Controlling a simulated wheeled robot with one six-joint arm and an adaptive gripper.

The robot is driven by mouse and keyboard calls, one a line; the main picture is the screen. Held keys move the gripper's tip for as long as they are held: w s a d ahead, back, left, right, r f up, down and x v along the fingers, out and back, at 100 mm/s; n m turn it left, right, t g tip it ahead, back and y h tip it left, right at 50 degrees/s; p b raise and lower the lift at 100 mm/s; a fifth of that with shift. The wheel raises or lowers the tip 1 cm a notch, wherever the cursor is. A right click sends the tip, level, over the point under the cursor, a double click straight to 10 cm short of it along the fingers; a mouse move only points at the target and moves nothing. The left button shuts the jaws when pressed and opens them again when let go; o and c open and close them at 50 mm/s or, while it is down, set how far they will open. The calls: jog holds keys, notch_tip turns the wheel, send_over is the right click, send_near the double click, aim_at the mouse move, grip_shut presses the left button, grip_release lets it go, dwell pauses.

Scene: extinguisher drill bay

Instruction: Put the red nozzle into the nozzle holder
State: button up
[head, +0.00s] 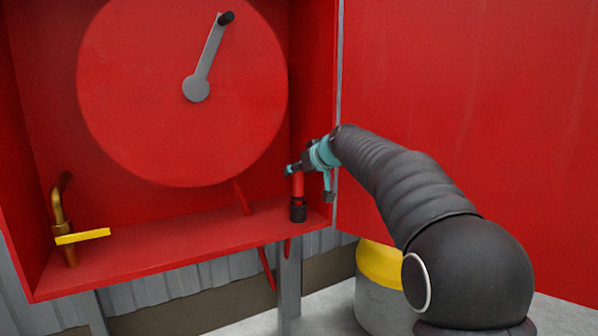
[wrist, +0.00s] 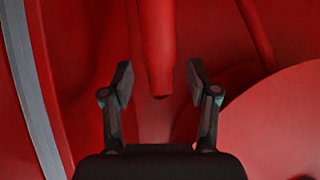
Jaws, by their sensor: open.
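The red nozzle (head: 298,185) stands upright near the right end of the cabinet floor. Its lower end is at a dark cup-like piece (head: 298,211) that looks like the nozzle holder; whether it is fully seated in it I cannot tell. My gripper (head: 309,181) is open at the upper part of the nozzle. In the wrist view the tapered end of the nozzle (wrist: 159,60) shows between the spread fingers of my gripper (wrist: 160,78), with a gap on both sides. The holder is not recognisable in the wrist view.
A red hose reel disc (head: 130,100) with a grey crank (head: 207,60) fills the cabinet's back. A brass valve (head: 60,210) with a yellow lever (head: 83,237) stands at left. The open red door (head: 470,90) is at right, with a yellow-topped grey drum (head: 380,265) below.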

jog(key=v, duration=1.1)
jog(key=s+d+f+m+g+h+p, duration=0.1)
jog(key=s+d+f+m+g+h, duration=0.15)
jog(key=s+f, duration=0.4)
jog(key=s+d+f+m+g+h, duration=0.1)
jog(key=s+d+f+m, duration=0.15)
jog(key=s+f, duration=0.4)
jog(key=s+d+f+h+p, duration=0.1)
jog(key=s+d, duration=0.5)
jog(key=s, duration=0.8)
jog(key=s+d+f+m+h+p, duration=0.1)
jog(key=s+d+p, duration=0.4)
jog(key=s, duration=0.9)
jog(key=shift+d+f+m+g+h, duration=0.3)
jog(key=shift+d+f+g+h, duration=0.15)
jog(key=shift+f+h, duration=0.35)
